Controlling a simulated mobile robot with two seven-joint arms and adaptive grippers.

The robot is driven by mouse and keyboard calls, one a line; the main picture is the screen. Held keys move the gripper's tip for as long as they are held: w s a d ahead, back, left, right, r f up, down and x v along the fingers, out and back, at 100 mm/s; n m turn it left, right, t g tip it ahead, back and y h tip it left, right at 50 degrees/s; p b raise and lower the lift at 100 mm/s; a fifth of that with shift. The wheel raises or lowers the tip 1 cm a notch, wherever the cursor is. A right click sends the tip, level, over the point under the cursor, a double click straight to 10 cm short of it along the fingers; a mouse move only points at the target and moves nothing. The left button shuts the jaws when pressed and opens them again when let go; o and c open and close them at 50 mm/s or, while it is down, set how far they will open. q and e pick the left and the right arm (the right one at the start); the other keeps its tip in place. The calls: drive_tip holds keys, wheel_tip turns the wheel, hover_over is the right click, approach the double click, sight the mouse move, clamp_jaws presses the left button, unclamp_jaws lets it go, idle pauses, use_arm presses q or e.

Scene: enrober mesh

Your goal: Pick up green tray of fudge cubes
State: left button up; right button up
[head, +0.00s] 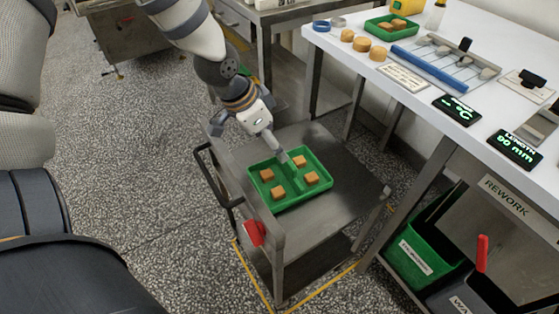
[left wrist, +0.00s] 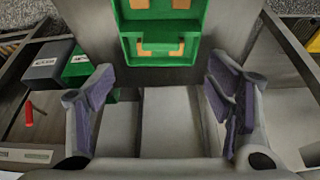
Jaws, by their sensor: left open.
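The green tray (head: 290,183) with fudge cubes (head: 311,178) lies flat on the top of a grey metal cart; low walls divide it into compartments, a cube in each. In the left wrist view the green tray (left wrist: 124,26) is at the top centre, partly cut off by the frame. My left gripper (head: 277,151) is at the tray's far edge in the head view, pointing down; contact cannot be told. In the left wrist view my left gripper (left wrist: 160,85) has its fingers wide apart with nothing between them. My right gripper is not in view.
The cart (head: 340,190) has a side handle (head: 215,175) and a red part (head: 255,233). A white table (head: 450,20) at right holds another green tray (head: 375,27), round tan pieces and displays. Green (head: 412,255) and dark bins stand below it. Speckled floor is open at left.

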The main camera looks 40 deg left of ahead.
sight(290, 162)
use_arm(q)
drive_tip(key=b+x, duration=0.3)
drive_tip(key=x, duration=0.9)
drive_tip(key=shift+r, duration=0.1)
drive_tip(key=shift+w, duration=0.2)
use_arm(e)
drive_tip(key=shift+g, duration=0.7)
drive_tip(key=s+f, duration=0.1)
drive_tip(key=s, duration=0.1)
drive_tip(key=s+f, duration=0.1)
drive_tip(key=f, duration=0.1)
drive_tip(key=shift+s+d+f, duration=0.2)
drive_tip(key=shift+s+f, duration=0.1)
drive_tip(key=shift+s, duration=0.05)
use_arm(q)
drive_tip(key=shift+r, duration=0.1)
clamp_jaws()
